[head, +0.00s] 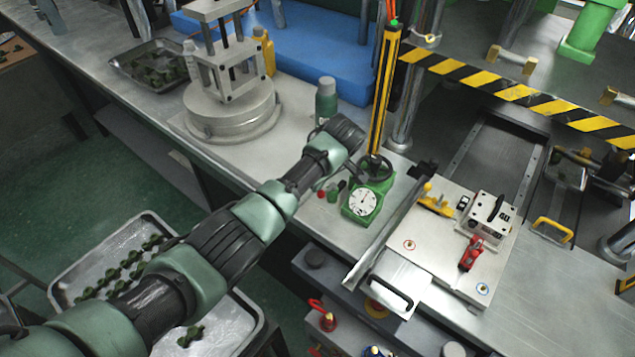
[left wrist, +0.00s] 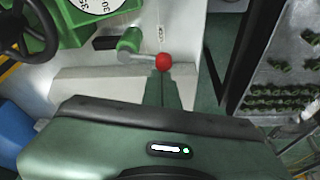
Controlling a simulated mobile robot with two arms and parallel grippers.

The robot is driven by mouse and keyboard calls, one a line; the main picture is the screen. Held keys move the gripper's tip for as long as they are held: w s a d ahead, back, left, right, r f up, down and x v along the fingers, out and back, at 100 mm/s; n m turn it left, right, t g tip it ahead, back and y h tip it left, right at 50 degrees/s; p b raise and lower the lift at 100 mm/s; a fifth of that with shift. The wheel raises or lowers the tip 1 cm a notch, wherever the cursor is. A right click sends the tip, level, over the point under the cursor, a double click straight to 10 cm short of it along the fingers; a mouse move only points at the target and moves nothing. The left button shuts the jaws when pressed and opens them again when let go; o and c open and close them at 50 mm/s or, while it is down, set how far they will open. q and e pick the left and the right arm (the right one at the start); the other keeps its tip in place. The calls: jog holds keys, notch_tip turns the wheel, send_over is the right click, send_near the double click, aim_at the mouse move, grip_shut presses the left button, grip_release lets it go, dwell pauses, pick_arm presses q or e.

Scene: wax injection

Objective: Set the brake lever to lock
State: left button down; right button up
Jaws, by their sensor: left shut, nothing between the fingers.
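The brake lever (left wrist: 135,52) has a green cylindrical body and a thin grey arm ending in a red ball knob. It sits on the light bench top beside the green dial gauge in the left wrist view. In the head view its red knob (head: 321,194) shows small, just left of the gauge and close to my left arm. My left gripper (left wrist: 163,76) is shut and empty, its fingertips right at the red knob; I cannot tell whether they touch it. In the head view the fingertips are not clear. My right gripper is not in view.
The green dial gauge (head: 363,201) with a black handwheel (head: 376,168) stands close by. A yellow-black post rises behind it. A plate (head: 430,245) with a red clamp (head: 470,252) lies to the right. A tray of green parts (head: 240,318) is at lower left.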

pick_arm(q)
jog(key=shift+s+d, duration=0.1)
jog(key=shift+s, duration=0.05)
dwell(0.6)
jog(key=b+v, duration=0.1)
jog(key=v, duration=0.6)
jog(key=shift+r, duration=0.35)
